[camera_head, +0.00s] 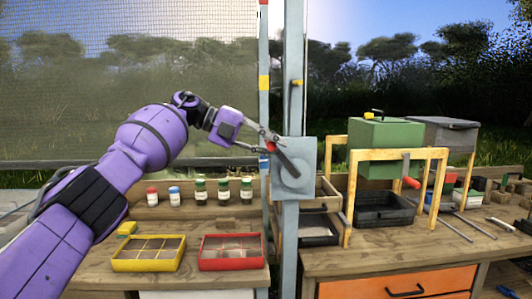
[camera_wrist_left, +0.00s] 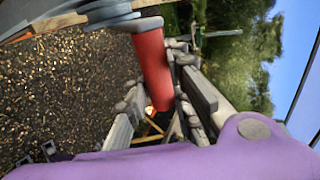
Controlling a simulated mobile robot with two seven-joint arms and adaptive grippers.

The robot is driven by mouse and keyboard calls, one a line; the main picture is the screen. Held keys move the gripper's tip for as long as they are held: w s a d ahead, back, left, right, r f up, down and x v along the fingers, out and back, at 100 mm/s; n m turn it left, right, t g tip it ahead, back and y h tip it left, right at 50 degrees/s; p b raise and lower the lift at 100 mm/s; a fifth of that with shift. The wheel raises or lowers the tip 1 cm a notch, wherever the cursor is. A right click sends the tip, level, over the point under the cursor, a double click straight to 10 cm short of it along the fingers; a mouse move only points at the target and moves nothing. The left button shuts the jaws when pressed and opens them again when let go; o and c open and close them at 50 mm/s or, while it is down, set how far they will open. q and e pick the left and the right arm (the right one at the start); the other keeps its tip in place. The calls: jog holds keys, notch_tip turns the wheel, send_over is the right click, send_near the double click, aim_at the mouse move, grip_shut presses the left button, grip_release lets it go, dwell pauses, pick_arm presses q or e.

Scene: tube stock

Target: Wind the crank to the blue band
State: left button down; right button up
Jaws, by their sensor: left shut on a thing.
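The crank is a dark arm (camera_head: 286,162) on a grey box (camera_head: 293,186) fixed to a pale blue-grey post (camera_head: 293,110). Its arm slants up and left from the box to a red handle (camera_head: 271,146). My left gripper (camera_head: 268,140) is shut on this handle. In the left wrist view the red handle (camera_wrist_left: 152,62) lies between the fingers of the left gripper (camera_wrist_left: 157,82). A narrow upright strip beside the post carries a yellow band (camera_head: 264,83) and a red band (camera_head: 263,2). My right gripper is not in view.
A mesh screen (camera_head: 120,80) hangs at the left. Below are a yellow tray (camera_head: 148,266), a red tray (camera_head: 231,265) and several small jars (camera_head: 200,192) on a wooden bench. At the right, a green box (camera_head: 383,145) stands by a yellow frame (camera_head: 398,155).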

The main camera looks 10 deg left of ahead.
pick_arm(q)
jog(key=shift+w+d+r, duration=0.1)
jog(key=shift+r, duration=0.75)
jog(key=shift+d, duration=0.1)
jog(key=c, duration=1.6)
grip_release()
jog(key=shift+o, duration=0.2)
jog(key=shift+f, duration=0.25)
jog(key=v, duration=1.2)
jog(key=shift+f, duration=0.25)
